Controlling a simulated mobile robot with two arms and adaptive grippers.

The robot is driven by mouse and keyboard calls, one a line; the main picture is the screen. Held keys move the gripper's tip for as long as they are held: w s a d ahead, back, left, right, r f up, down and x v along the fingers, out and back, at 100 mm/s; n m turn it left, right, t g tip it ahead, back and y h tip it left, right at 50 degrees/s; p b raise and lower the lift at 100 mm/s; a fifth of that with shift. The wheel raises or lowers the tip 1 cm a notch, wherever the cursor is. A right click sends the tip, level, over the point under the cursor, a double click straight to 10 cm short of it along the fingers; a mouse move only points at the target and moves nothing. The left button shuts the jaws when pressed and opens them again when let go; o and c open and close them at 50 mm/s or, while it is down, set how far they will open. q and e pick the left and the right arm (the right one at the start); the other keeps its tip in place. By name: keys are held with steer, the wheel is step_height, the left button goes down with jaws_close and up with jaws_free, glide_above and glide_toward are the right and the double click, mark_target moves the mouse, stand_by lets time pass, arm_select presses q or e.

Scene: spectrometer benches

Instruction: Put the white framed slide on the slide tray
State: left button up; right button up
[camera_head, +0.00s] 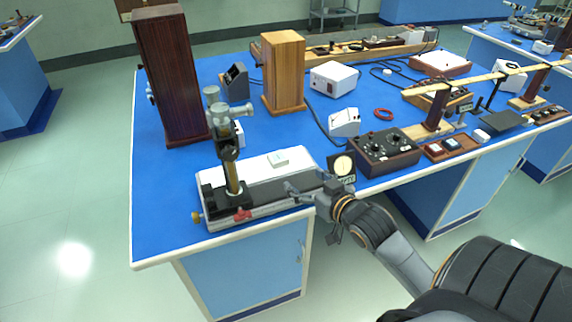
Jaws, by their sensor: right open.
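A small white framed slide (278,159) lies flat on the white top of the optical bench instrument at the front left of the blue table. The slide tray looks like the shallow brown wooden tray (434,153) near the front edge at the right, with small pale and dark pieces in it. My right gripper (312,200) is open and empty at the table's front edge, in front of the instrument and to the lower right of the slide, apart from it. My left gripper is not in view.
A brass and black upright eyepiece stand (229,150) rises just left of the slide. A black control box with knobs (385,153) stands between the instrument and the tray. Blue tabletop (170,225) at the front left is clear.

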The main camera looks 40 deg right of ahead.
steer(key=d+f+t, duration=0.1)
steer(key=d, duration=0.1)
glide_toward(281, 160)
steer(key=x, duration=0.2)
steer(key=d+x, duration=0.1)
steer(key=x, duration=0.1)
steer(key=shift+w+f, duration=0.1)
steer(key=shift+w+a, duration=0.1)
steer(key=shift+w, duration=0.45)
steer(key=x, duration=0.2)
steer(key=p+x, duration=0.1)
steer(key=x, duration=0.1)
steer(key=shift+w+a, duration=0.15)
steer(key=shift+a, duration=0.15)
steer(key=shift+c, duration=0.5)
